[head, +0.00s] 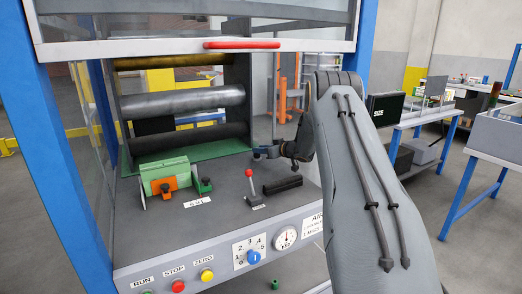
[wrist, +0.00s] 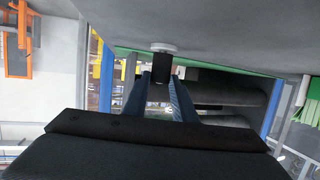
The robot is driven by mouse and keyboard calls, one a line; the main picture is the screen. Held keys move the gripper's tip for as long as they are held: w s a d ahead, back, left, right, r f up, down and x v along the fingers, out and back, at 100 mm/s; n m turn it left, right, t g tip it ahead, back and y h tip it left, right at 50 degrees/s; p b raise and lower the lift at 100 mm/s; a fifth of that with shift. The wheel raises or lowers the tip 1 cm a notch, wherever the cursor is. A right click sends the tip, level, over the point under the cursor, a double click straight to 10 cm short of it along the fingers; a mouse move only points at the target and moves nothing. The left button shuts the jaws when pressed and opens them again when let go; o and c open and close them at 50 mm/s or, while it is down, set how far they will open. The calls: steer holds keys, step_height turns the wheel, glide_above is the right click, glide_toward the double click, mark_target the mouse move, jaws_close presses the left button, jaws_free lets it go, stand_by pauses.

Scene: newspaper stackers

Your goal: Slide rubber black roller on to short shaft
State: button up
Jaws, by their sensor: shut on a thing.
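My gripper (head: 264,154) reaches in from the right, low over the grey machine deck and in front of the large rollers. In the wrist view its two blue fingers (wrist: 160,77) are shut on a small black cylinder, apparently the rubber black roller (wrist: 162,68). The roller's far end meets or overlaps a pale round disc (wrist: 163,47) on a grey surface; I cannot tell whether they touch. No short shaft shows clearly. In the head view the roller is too small and dark to make out.
A red-knobbed lever (head: 250,178) and a black block (head: 283,185) stand near my gripper. A green box with orange clamp (head: 165,177) is at left. Large rollers (head: 183,103) lie behind. A red-handled raised guard (head: 242,45) hangs above; blue posts (head: 55,130) flank the machine.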

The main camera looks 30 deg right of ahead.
steer(key=shift+f, duration=0.3)
steer(key=o, duration=1.1)
